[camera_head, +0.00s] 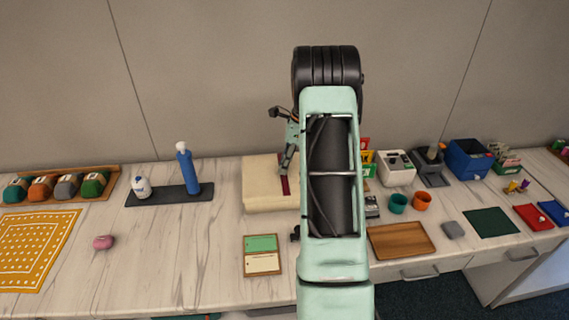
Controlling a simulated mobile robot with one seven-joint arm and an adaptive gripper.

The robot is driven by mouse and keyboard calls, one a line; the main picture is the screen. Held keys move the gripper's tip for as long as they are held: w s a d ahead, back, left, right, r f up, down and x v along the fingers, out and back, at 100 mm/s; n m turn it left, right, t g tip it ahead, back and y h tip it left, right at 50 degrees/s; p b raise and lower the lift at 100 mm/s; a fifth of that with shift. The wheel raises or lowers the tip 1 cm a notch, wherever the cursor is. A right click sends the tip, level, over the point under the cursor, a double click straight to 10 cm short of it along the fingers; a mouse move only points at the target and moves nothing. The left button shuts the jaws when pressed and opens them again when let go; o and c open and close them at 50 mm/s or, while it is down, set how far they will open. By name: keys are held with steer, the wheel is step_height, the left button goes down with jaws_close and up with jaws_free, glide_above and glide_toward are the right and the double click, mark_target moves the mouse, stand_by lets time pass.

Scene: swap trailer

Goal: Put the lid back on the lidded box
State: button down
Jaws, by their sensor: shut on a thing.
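A cream box-shaped thing (258,187), which looks like the lidded box, stands on the counter just left of my arm. Its right part is hidden behind the arm. A dark red strip (284,186) shows at its top, right below my gripper. My gripper (286,172) is over the box, partly hidden by my arm, and points down. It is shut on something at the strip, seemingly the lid. The view is too small to tell the lid's edges from the box, or whether the two touch.
A green and cream two-panel board (263,262) lies in front of the box. A blue bottle (188,170) and a white bottle (141,187) stand on a dark mat to the left. A wooden tray (401,240) and cups (398,203) lie right.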

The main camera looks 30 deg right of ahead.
steer(key=c, duration=1.2)
jaws_free()
steer(key=shift+c, duration=0.2)
steer(key=shift+r, duration=0.1)
steer(key=shift+r+p, duration=2.6)
steer(key=shift+r, duration=0.8)
jaws_close()
steer(key=shift+f, duration=0.25)
